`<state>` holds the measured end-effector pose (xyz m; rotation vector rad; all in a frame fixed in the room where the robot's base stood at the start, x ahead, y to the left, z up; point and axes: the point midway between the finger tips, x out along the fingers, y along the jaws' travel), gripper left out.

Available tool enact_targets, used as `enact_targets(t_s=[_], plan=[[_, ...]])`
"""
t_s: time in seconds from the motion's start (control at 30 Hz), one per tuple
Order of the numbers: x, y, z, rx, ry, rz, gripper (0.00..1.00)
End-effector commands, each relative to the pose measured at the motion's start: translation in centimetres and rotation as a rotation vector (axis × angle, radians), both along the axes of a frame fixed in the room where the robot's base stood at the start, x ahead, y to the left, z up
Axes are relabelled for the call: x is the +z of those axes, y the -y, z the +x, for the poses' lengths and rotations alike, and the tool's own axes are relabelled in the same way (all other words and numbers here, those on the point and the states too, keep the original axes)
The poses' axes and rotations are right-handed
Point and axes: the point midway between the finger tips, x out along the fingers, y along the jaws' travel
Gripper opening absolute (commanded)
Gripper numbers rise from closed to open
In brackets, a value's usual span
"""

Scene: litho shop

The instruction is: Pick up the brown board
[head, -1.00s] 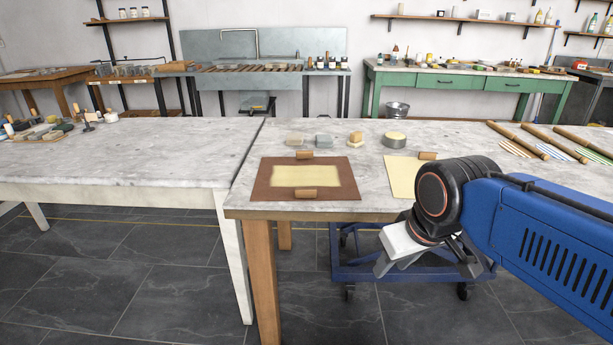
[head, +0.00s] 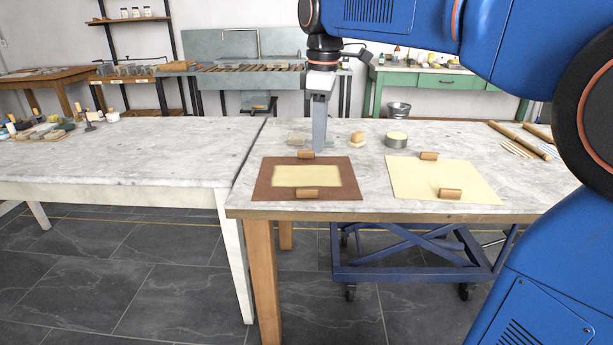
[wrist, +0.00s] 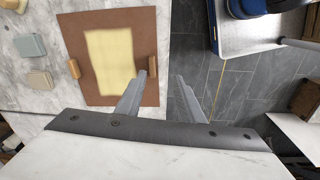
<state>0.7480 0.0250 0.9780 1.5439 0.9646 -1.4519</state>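The brown board (head: 262,182) lies flat on the near marble-topped table, toward its left end. A pale yellow rectangle covers its middle, and a wooden grip stands at its far edge (head: 306,155) and another at its near edge (head: 307,193). In the wrist view the board (wrist: 140,32) shows at upper left, one grip (wrist: 153,66) close beside my left finger. My gripper (head: 319,148) points down above the table, around the board's far side in the head view. In the wrist view its fingers (wrist: 161,80) are apart with nothing between them.
A cream board (head: 415,178) with two wooden grips lies to the right. Behind are a small pale block (head: 297,138), a brown-and-cream piece (head: 357,138) and a round tin (head: 396,141). Another marble table (head: 130,160) stands left, across a narrow gap.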

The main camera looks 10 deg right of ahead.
Motion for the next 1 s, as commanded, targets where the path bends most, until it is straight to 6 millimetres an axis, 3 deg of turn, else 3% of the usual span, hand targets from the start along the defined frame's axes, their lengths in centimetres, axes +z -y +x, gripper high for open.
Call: enact_targets(t_s=[0.13,0.37,1.0], plan=[[0.9,-1.6,2.7,0.112,-0.033,-0.011,0.34],[1.1,-2.5,4.0,0.182,-0.055,-0.016,0.34],[-9.2,-2.4,3.9,0.181,-0.055,-0.016,0.34]])
